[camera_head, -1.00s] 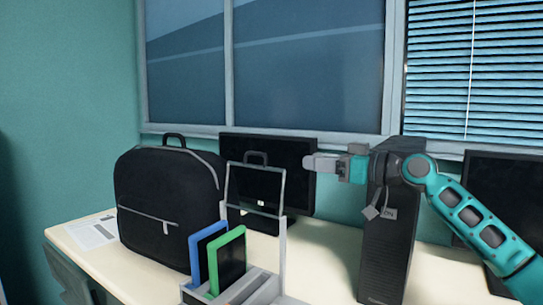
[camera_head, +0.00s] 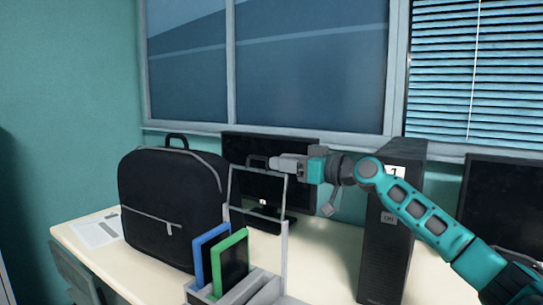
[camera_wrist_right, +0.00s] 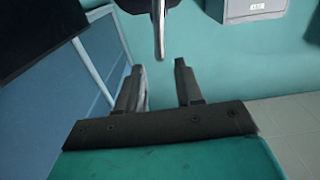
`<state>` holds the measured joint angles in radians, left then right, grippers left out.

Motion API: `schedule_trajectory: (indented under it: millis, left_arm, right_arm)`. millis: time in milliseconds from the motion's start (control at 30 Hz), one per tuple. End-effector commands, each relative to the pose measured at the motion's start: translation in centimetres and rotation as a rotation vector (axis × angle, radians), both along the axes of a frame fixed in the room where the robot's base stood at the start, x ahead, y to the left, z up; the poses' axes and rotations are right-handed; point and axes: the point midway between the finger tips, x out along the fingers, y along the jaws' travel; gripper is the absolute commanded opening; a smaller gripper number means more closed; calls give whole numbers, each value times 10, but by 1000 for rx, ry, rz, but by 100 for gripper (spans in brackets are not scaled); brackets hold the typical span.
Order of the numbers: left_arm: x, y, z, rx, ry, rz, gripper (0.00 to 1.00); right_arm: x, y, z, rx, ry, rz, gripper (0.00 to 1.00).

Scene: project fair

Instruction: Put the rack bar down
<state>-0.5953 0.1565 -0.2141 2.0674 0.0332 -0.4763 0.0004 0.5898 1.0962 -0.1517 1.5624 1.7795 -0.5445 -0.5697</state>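The rack bar (camera_head: 259,170) is a thin grey frame standing upright on the grey tablet rack (camera_head: 262,291). A blue tablet (camera_head: 204,257) and a green tablet (camera_head: 232,262) stand in the rack. My right gripper (camera_head: 278,162) is beside the top right part of the bar in the head view and overlaps it there; contact cannot be told. In the right wrist view my right gripper (camera_wrist_right: 160,82) has its fingers apart with nothing between the tips. A narrow grey piece (camera_wrist_right: 160,35), possibly the bar, lies just beyond the gap. My left gripper is not in view.
A black backpack (camera_head: 172,208) stands left of the rack. A dark monitor (camera_head: 240,146) is behind the bar, and a tall black computer tower (camera_head: 386,255) stands to the right. The pale table (camera_head: 333,245) is clear between rack and tower.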

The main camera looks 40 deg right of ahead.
Motion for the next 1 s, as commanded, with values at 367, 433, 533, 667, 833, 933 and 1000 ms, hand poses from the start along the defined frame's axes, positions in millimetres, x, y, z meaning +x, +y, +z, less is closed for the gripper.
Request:
schedule_trajectory:
  millis: [367, 433, 533, 667, 833, 933, 1000]
  left_arm:
    - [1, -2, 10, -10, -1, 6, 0]
    - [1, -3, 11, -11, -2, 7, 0]
    - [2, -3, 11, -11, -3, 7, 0]
    - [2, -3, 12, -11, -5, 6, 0]
    - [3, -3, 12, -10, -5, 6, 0]
    - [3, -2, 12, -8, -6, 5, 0]
    - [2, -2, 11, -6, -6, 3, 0]
  right_arm:
    - [34, 15, 1, 0, -1, 1, 36]
    - [36, 15, 1, -1, 0, 1, 36]
    - [37, 16, 0, -2, 0, 1, 36]
    - [37, 16, 0, -2, 0, 1, 36]
    - [37, 16, 0, -1, 1, 1, 25]
    - [37, 16, 0, -1, 1, 1, 16]
    - [37, 16, 0, -1, 1, 1, 9]
